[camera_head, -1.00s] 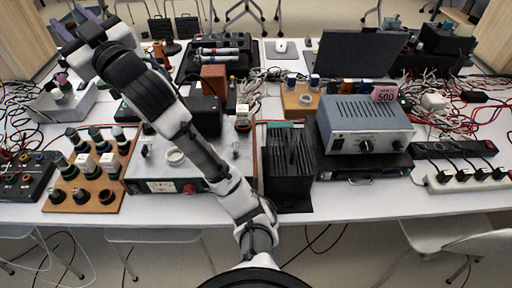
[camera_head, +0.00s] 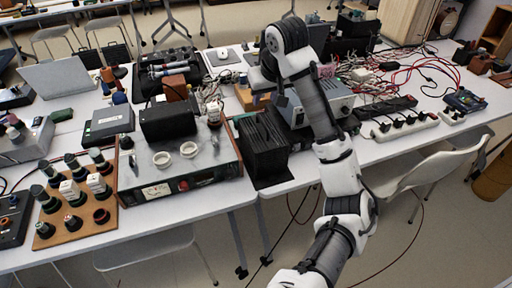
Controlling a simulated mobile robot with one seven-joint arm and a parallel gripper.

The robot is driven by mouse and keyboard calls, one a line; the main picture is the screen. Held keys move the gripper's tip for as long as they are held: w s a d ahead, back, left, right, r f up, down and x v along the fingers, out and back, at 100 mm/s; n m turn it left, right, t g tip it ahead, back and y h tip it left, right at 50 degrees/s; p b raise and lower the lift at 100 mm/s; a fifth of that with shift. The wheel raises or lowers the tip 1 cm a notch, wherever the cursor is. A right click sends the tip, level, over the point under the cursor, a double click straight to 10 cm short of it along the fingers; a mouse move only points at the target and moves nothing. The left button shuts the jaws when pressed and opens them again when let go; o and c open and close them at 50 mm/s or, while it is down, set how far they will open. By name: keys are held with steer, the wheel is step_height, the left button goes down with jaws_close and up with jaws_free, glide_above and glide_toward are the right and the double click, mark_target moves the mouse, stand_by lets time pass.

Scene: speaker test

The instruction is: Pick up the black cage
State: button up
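My arm rises from the bottom right and passes to the right of the cage. The end of my arm, with my gripper (camera_head: 268,84), is above and behind the cage in the picture, partly hidden by my own arm links. Its fingers cannot be made out. No contact with the cage shows.
The grey instrument (camera_head: 180,180) with two white rings on top stands close on the cage's left. A blue-grey power supply (camera_head: 340,103) stands on its right, partly behind my arm. A wooden rack of knobs (camera_head: 75,212) is at the left. Cables (camera_head: 425,65) cover the right.

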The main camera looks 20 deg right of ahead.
mark_target(263, 122)
steer(key=x, duration=0.2)
steer(key=b+x, duration=0.1)
steer(key=x, duration=0.2)
steer(key=s+x, duration=0.1)
steer(key=x, duration=0.2)
steer(key=shift+w+d+f, duration=0.15)
steer(key=shift+d+f, duration=0.25)
steer(key=shift+s+d+p+x, duration=0.1)
steer(key=shift+p+x, duration=0.25)
steer(key=shift+x, duration=1)
steer(key=shift+s+d+p+x, duration=0.15)
steer(key=shift+p+x, duration=0.15)
steer(key=shift+x, duration=1.05)
steer(key=shift+f, duration=0.1)
jaws_close()
